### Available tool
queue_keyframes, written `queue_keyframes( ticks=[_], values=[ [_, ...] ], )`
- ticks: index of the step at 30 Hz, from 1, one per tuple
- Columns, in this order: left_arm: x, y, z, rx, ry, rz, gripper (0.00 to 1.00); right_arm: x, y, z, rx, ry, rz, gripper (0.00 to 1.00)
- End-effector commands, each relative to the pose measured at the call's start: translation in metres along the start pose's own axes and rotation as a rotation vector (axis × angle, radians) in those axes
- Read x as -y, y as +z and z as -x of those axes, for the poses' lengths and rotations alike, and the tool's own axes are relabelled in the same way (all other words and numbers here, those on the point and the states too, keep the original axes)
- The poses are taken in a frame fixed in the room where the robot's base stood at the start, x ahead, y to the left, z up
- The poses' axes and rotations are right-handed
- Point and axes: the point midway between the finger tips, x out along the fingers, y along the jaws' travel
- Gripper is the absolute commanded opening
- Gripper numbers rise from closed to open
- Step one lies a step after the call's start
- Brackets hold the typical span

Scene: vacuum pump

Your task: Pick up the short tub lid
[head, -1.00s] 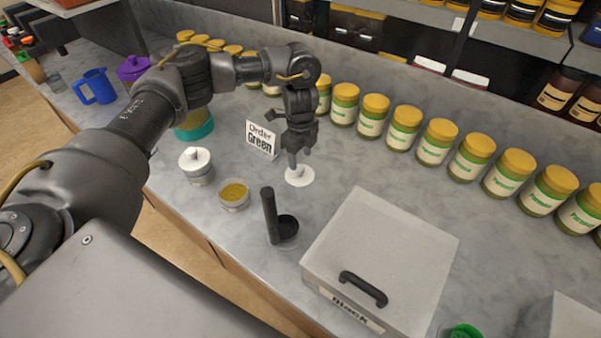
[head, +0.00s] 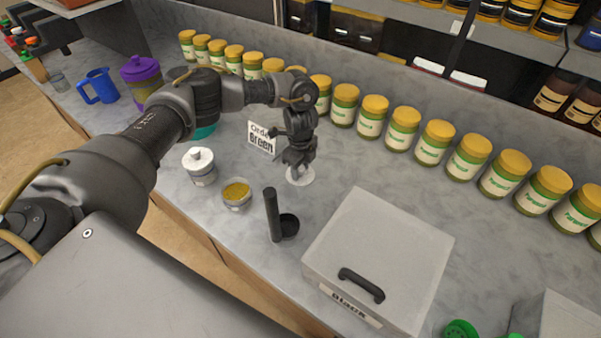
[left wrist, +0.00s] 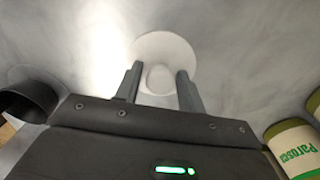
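A white round lid (head: 301,179) with a central knob lies flat on the grey counter, apart from the tubs. It also shows in the left wrist view (left wrist: 181,50). My left gripper (head: 297,166) is right over it, pointing down, and hides part of it in the head view. In the left wrist view its two fingers (left wrist: 159,71) stand apart on either side of the knob, with small gaps showing. An open short tub (head: 237,203) with yellow contents stands to the left of the lid. My right gripper is not in view.
A white-lidded tub (head: 200,174) stands left of the open tub. An order sign (head: 261,138) is just behind the gripper. A black upright-handled tool (head: 273,218) and a large grey box (head: 385,240) stand in front. A row of yellow-capped jars (head: 403,130) lines the back.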

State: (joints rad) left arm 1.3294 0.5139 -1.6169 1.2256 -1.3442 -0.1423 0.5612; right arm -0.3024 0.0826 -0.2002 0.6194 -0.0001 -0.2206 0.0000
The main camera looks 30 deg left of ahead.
Motion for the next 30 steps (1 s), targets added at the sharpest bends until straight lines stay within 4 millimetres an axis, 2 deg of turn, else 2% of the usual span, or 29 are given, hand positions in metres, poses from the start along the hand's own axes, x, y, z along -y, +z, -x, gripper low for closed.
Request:
queue_keyframes(
  ticks=[1, 7, 14, 20, 24, 26, 30],
  values=[
    [0.0, 0.0, 0.0, 0.0, 0.0, 0.0, 0.32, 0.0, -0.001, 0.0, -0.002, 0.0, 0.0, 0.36],
    [0.0, 0.0, 0.0, 0.0, 0.0, 0.0, 0.06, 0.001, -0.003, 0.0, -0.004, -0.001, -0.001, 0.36],
    [0.0, 0.0, 0.001, 0.0, 0.0, 0.0, 0.06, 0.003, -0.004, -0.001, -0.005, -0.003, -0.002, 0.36],
    [0.001, 0.0, 0.008, -0.002, -0.002, 0.0, 0.06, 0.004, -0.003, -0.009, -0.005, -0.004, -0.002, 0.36],
    [0.002, 0.0, 0.027, -0.002, -0.006, 0.0, 0.06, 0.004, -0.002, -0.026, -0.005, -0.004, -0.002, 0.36],
    [-0.006, 0.001, 0.042, 0.0, -0.005, -0.004, 0.06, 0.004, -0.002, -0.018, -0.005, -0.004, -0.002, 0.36],
    [-0.029, 0.002, 0.069, 0.001, -0.006, -0.006, 0.06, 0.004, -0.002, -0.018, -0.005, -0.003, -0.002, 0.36]
  ],
)
